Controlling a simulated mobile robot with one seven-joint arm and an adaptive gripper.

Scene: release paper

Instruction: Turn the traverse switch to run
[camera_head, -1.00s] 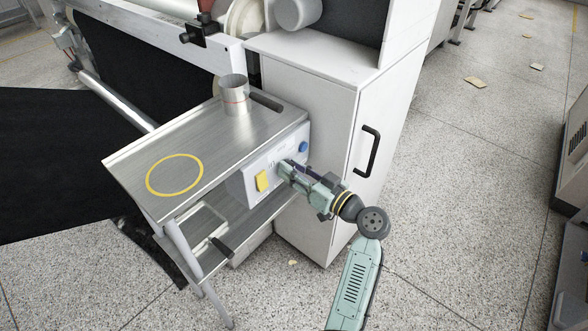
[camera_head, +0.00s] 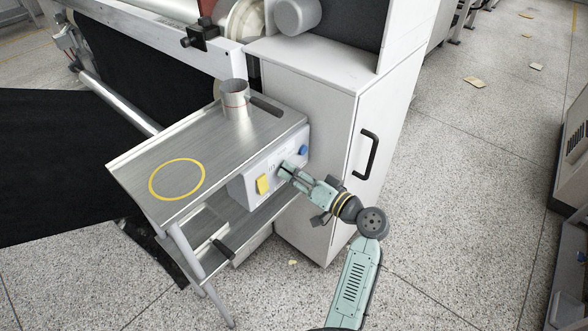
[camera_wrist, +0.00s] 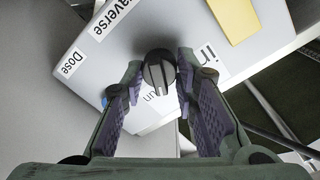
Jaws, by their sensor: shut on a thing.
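The traverse switch is a dark round knob (camera_wrist: 157,68) on a light control box (camera_head: 235,186), between my fingertips in the wrist view. My gripper (camera_head: 285,169) is shut on it from both sides; it fills the lower wrist view (camera_wrist: 160,80). A pale line on the knob runs toward the lower edge of the picture, beside a partly hidden label ending in "un" (camera_wrist: 153,97). Another label, "in" (camera_wrist: 209,60), is at the right. A cut-off "Traverse" label (camera_wrist: 112,14) is above left. In the head view my fingers hide the knob.
A yellow piece (camera_head: 263,185) and a blue button (camera_head: 303,150) are on the box. A "Dose" label (camera_wrist: 69,65) is at the left in the wrist view. A steel shelf (camera_head: 140,161) with a metal cup (camera_head: 235,99) is above; a white cabinet (camera_head: 318,130) stands right behind.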

